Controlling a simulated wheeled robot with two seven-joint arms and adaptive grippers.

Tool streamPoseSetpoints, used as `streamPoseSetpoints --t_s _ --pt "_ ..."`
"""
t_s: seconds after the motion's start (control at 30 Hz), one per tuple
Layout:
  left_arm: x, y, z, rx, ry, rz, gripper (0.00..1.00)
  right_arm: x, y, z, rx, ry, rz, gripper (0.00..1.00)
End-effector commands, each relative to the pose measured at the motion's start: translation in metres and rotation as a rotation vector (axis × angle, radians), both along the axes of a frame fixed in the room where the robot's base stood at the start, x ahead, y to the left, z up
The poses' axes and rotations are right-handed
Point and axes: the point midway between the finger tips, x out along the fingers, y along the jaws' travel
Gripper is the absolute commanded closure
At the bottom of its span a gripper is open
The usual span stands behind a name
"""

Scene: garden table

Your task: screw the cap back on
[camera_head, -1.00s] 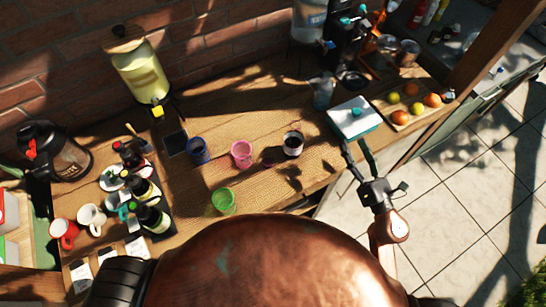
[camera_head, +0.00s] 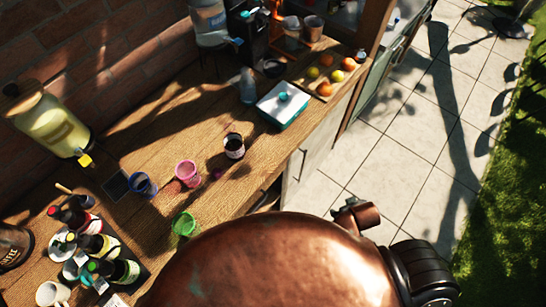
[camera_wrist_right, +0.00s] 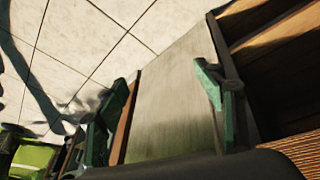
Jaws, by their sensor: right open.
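A small dark jar (camera_head: 234,146) with a pale label stands upright on the wooden table in the head view. Its top looks dark, and I cannot tell for sure whether it is open. A small purple round piece (camera_head: 217,174) lies on the table between the jar and the pink cup; it may be a cap. My right gripper (camera_wrist_right: 160,75) is open and empty in the right wrist view, with a cabinet panel and paving beyond its fingers. It is away from the jar. My left gripper is not in view.
A pink cup (camera_head: 188,174), blue cup (camera_head: 143,185) and green cup (camera_head: 184,224) stand near the jar. A teal-edged white box (camera_head: 283,105) and fruit board (camera_head: 325,87) are at the right. Several dark bottles (camera_head: 96,247) crowd the lower left.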

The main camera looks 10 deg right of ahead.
Motion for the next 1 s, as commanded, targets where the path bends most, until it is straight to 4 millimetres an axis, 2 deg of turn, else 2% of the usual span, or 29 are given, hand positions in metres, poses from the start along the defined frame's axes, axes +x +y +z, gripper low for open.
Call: streamPoseSetpoints --t_s 0.03,0.37,0.47,0.53,0.67,0.8,0.9,1.0 --pt "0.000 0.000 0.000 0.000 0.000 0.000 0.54 -0.009 0.007 -0.024 0.035 0.045 -0.020 0.38" --pt "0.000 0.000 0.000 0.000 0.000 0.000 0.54 -0.031 0.022 -0.144 0.095 0.144 -0.045 0.38" --pt "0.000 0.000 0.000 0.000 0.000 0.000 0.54 -0.042 0.024 -0.191 0.098 0.164 -0.037 0.38" --pt "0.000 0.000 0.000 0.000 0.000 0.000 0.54 -0.056 0.026 -0.228 0.100 0.181 -0.030 0.38" --pt "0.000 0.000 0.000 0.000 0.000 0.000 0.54 -0.092 0.029 -0.296 0.103 0.212 -0.014 0.38" --pt "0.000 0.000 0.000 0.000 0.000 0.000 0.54 -0.144 0.031 -0.355 0.104 0.246 0.003 0.38" --pt "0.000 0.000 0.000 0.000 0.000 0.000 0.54 -0.182 0.031 -0.384 0.105 0.266 0.014 0.38" --pt "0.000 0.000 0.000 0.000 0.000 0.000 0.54 -0.215 0.030 -0.403 0.105 0.281 0.023 0.38"
